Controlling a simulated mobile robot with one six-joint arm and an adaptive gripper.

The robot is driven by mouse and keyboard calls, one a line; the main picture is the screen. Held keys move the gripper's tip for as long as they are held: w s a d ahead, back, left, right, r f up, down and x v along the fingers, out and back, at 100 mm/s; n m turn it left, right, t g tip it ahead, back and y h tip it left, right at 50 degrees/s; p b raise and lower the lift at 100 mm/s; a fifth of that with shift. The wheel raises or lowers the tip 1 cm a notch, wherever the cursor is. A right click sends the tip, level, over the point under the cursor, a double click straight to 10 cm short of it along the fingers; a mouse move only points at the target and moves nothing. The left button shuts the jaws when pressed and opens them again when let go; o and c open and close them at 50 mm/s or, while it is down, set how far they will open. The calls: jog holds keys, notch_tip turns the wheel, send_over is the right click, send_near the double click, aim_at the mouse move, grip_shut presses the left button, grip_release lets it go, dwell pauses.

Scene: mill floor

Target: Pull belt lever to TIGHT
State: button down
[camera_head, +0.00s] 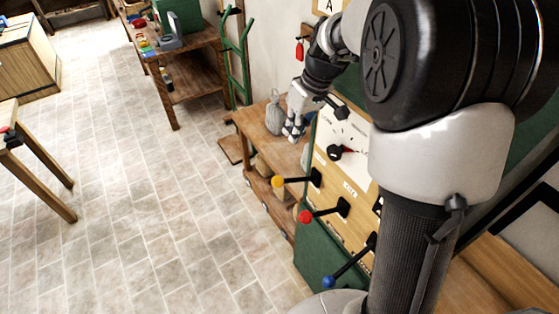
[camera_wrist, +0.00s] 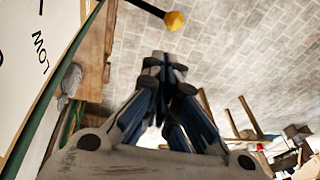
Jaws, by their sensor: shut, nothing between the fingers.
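The panel (camera_head: 352,190) carries three levers on black rods. One has a yellow knob (camera_head: 278,181), one a red knob (camera_head: 305,216) and one a blue knob (camera_head: 328,282). The lever labels are too small to read, so I cannot tell which is the belt lever. My gripper (camera_head: 292,134) is shut and empty, beyond the yellow lever near the panel's far edge. In the wrist view my fingertips (camera_wrist: 165,65) are together. The yellow knob (camera_wrist: 175,20) appears just past them, apart from the fingers.
A wooden bench (camera_head: 262,150) with a grey sack (camera_head: 274,117) stands beyond the panel. A green hand truck (camera_head: 237,62) stands farther back. The tiled floor (camera_head: 150,220) at left is clear.

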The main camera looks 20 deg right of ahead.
jog(key=s+b+x, duration=0.1)
jog(key=s+x, duration=0.1)
jog(key=x, duration=1.1)
jog(key=shift+w+a+f+b, duration=0.25)
jog(key=shift+a+f+b, duration=0.1)
jog(key=shift+f, duration=0.05)
